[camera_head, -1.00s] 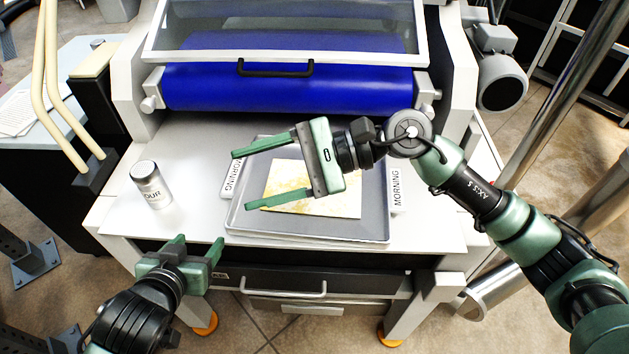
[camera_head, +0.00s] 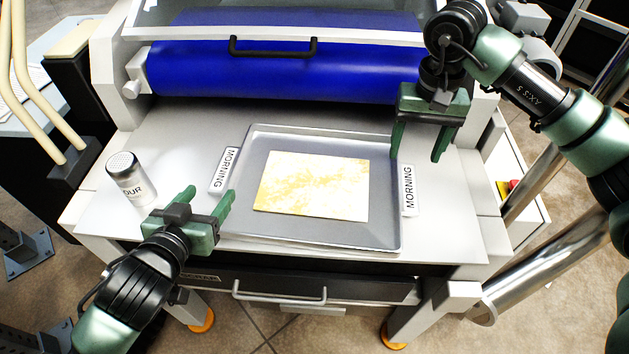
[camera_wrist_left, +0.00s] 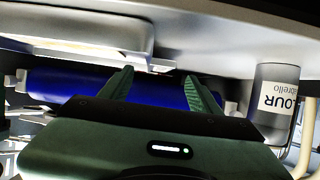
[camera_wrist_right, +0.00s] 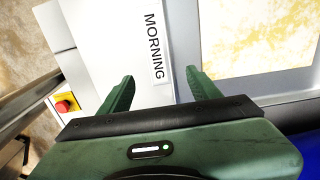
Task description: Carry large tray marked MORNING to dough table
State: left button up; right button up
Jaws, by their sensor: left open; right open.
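The large grey tray (camera_head: 385,215) lies flat on the white bed of the sheeter, with a yellowish dough sheet (camera_head: 315,186) on it. MORNING labels are at its left side (camera_head: 223,170) and right side (camera_head: 408,190); the right label also shows in the right wrist view (camera_wrist_right: 153,45). My left gripper (camera_head: 212,202) is open beside the tray's left front corner. My right gripper (camera_head: 417,158) is open above the tray's right rim, near the right label. Both grippers are empty. I cannot make out a dough table.
A flour shaker (camera_head: 130,180) stands on the bed left of the tray, close to my left gripper; it also shows in the left wrist view (camera_wrist_left: 274,95). The blue roller (camera_head: 280,72) is behind the tray. A drawer handle (camera_head: 279,297) is below the front edge.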

aim_at(221, 179)
pick_arm(q)
jog(key=x, duration=0.7)
jog(key=shift+w+f, duration=0.1)
jog(key=shift+w, duration=0.05)
pick_arm(e)
notch_tip(221, 179, down, 7)
jog(key=shift+f, duration=0.1)
pick_arm(q)
grip_shut()
pick_arm(e)
grip_shut()
